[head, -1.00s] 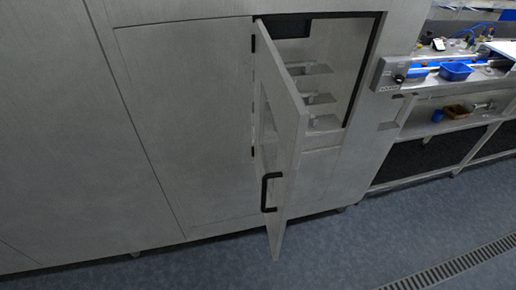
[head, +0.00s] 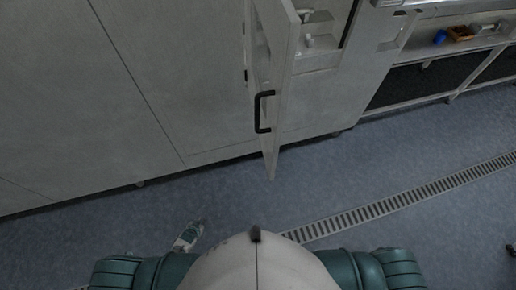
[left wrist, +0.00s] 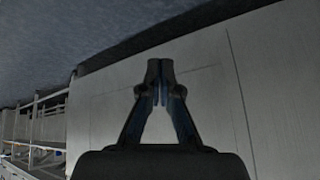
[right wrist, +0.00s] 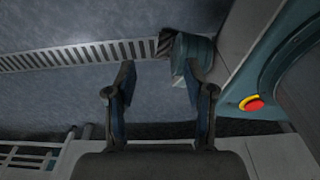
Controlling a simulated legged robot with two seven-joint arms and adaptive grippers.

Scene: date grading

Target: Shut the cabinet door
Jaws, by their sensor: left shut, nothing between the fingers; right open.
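The grey cabinet door (head: 285,65) stands ajar, swung outward from the cabinet front (head: 180,70), in the head view. Its black bar handle (head: 260,112) is on the door face turned left. The door's top is cut off by the frame. Behind it, part of the opening and a pale inner fitting show. My left gripper (left wrist: 160,70) is shut and empty, with grey cabinet panels and their seams beyond it. My right gripper (right wrist: 160,72) is open and empty, with floor beyond its fingers. Neither gripper touches the door or handle in these views.
A slotted floor drain (head: 400,203) crosses the blue-grey floor (head: 340,170) in front of the cabinet. The floor before the door is clear.

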